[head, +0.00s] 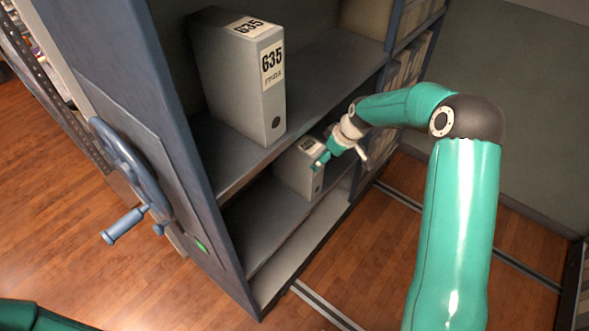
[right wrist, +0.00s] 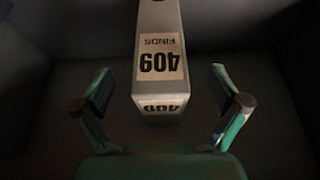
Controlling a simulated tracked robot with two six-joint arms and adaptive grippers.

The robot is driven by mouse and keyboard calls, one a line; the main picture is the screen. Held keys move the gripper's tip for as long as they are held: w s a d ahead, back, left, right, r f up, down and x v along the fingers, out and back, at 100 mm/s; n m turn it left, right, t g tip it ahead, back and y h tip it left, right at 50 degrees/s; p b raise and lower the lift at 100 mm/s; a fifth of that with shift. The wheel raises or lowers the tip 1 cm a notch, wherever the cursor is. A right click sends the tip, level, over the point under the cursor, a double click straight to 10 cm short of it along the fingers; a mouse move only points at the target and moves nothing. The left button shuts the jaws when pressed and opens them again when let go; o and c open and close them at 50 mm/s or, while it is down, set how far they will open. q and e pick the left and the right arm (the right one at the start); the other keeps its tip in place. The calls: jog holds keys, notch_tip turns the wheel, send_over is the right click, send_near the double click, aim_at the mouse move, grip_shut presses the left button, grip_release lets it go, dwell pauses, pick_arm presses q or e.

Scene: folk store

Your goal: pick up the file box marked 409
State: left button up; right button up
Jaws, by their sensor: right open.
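The grey file box marked 409 (right wrist: 161,30) stands in the right wrist view with its labels upside down, one on each of two faces. In the head view it is the small grey box (head: 298,170) on the lower shelf, partly covered by my gripper. My right gripper (head: 321,162) reaches into the shelf at this box. In the right wrist view my right gripper (right wrist: 160,92) is open, one finger on each side of the box with a gap to it. My left gripper is not in view.
A larger grey file box marked 635 (head: 245,80) stands on the shelf above. The shelving unit's side panel (head: 130,100) carries a blue handwheel (head: 135,165). More files (head: 405,75) fill the shelves behind. Floor rails (head: 325,305) run along the wooden floor.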

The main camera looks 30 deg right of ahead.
aim_at(297, 164)
jog(key=x, duration=0.5)
jog(key=shift+w+a+p, duration=0.2)
jog(key=shift+w+p, duration=0.15)
jog(key=shift+w, duration=0.05)
jog(key=shift+c, duration=0.3)
grip_shut()
jog(key=shift+w, duration=0.1)
